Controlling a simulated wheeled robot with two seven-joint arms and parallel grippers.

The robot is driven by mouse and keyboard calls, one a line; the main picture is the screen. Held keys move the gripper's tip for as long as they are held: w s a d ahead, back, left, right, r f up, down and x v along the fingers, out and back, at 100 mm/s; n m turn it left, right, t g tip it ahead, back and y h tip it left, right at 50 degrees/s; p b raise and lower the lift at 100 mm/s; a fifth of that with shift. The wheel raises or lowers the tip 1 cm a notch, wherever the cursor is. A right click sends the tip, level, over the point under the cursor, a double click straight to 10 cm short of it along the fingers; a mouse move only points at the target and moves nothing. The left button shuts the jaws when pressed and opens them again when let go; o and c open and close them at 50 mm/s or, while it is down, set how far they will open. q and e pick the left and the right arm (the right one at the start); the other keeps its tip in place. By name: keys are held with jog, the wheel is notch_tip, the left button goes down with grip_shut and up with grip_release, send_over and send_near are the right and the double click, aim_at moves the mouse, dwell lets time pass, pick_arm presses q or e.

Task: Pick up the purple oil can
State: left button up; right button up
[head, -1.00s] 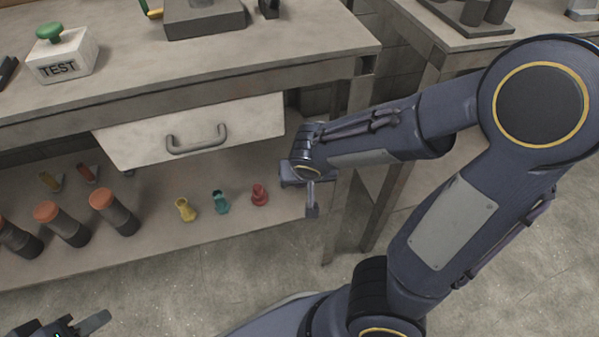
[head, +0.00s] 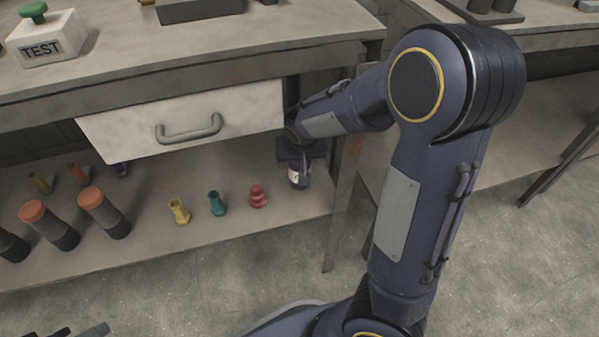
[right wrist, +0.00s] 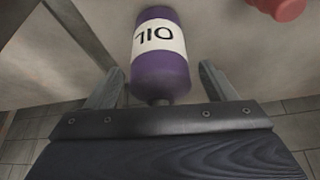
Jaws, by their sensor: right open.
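The purple oil can (right wrist: 160,72) has a white label reading OIL, upside down in the right wrist view. In the head view the oil can (head: 298,177) stands on the lower shelf at its right end, partly hidden by my right gripper (head: 297,165). In the right wrist view my right gripper (right wrist: 157,82) is open, with one finger on each side of the can's near end. Gaps show between the fingers and the can. Only a sliver of my left gripper (head: 82,331) shows at the bottom left edge of the head view.
Red (head: 258,196), teal (head: 217,203) and yellow (head: 179,211) small pieces stand left of the can on the shelf (head: 150,245). Several orange-capped cylinders (head: 103,212) stand further left. A drawer (head: 190,125) hangs above, and a table leg (head: 342,205) rises close by on the right.

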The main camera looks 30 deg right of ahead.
jog(key=c, duration=1.2)
jog(key=shift+r, duration=0.1)
